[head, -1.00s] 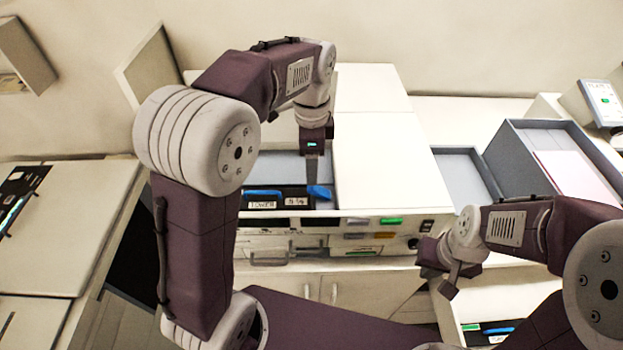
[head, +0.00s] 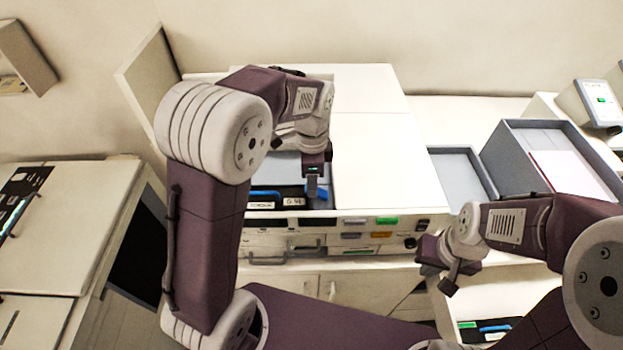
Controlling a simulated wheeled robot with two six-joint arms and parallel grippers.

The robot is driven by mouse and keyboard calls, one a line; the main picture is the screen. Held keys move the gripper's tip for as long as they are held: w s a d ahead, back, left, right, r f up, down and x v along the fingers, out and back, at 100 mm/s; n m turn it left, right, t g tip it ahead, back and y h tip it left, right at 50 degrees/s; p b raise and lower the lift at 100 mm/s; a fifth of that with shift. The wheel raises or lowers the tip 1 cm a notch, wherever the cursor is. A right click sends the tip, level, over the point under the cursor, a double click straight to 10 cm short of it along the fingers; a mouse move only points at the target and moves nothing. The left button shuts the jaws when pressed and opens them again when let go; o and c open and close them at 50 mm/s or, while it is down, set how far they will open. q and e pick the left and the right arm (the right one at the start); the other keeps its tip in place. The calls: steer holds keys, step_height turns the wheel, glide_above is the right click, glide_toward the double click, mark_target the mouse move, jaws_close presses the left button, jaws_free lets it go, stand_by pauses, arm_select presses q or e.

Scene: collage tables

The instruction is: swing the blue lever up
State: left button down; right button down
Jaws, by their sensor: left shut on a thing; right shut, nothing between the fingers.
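The blue lever (head: 321,194) is at the right end of the black strip inside the open front of the white machine (head: 375,150). My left gripper (head: 312,184) points down from above and is shut on the lever. The fingers partly hide the lever, which looks roughly upright; its exact angle is hard to tell. My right gripper (head: 449,284) is shut and empty, in front of the machine at its right, away from the lever.
A blue handle (head: 264,194) lies on the black strip left of the lever. A raised cover panel (head: 150,85) stands at the machine's left. Grey trays (head: 463,170) and a grey box (head: 495,160) stand at the right.

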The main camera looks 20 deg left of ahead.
mark_target(337, 187)
arm_select(q)
steer(key=shift+d+r+y+p, duration=0.25)
steer(key=shift+y+p, duration=0.05)
steer(key=shift+p, duration=0.3)
steer(key=d+y+p, duration=0.1)
steer(key=p, duration=0.1)
steer(key=d+g+y+p, duration=0.1)
steer(key=p, duration=0.1)
steer(key=w+y+p, duration=0.1)
steer(key=y+p, duration=0.1)
steer(key=p, duration=0.1)
steer(key=shift+d+r, duration=0.4)
steer(key=shift+w+d+f+g+y+p, duration=0.2)
steer(key=shift+d+g+y+p, duration=0.25)
steer(key=shift+y, duration=0.55)
steer(key=shift+w+d+f+g+y+b, duration=0.15)
steer(key=shift+d+f+g+y, duration=0.1)
steer(key=shift+d+y, duration=0.35)
steer(key=shift+d+f+g+y+b, duration=0.2)
steer(key=shift+d+y, duration=0.1)
steer(key=shift+y, duration=0.5)
steer(key=c, duration=0.9)
jaws_free()
steer(key=shift+d+r, duration=0.1)
